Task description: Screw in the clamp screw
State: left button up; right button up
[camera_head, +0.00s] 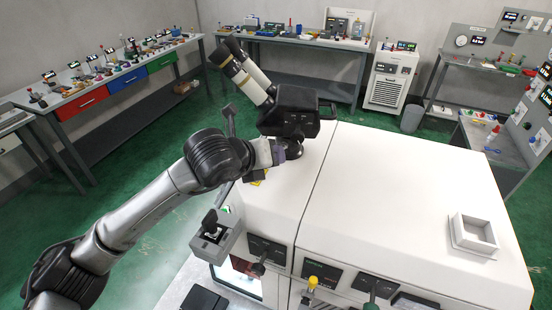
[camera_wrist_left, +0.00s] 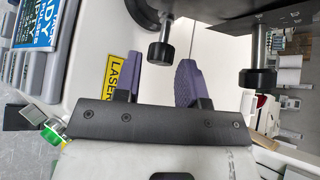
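My left arm reaches in from the left in the head view, and its gripper (camera_head: 278,153) is at the base of the black microscope head (camera_head: 290,105). In the left wrist view the gripper (camera_wrist_left: 158,72) has two purple fingers spread apart, with nothing held between them. A black-knobbed screw (camera_wrist_left: 160,54) with a metal shank shows just beyond the gap between the fingers. A second black-knobbed screw (camera_wrist_left: 257,78) is to the right of the fingers. I cannot tell which is the clamp screw, or how deep either is seated. My right gripper is not in view.
The white machine housing (camera_head: 400,190) fills the front, with a square grey tray (camera_head: 474,236) at right. A yellow laser label (camera_wrist_left: 116,75) is beside the left finger. A grey box (camera_head: 216,238) and control levers line the front edge. Benches stand along the walls.

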pick_arm(q)
jog(key=b+v, duration=0.2)
jog(key=v, duration=0.8)
jog(key=shift+a+r, duration=0.15)
jog(key=shift+r, duration=0.05)
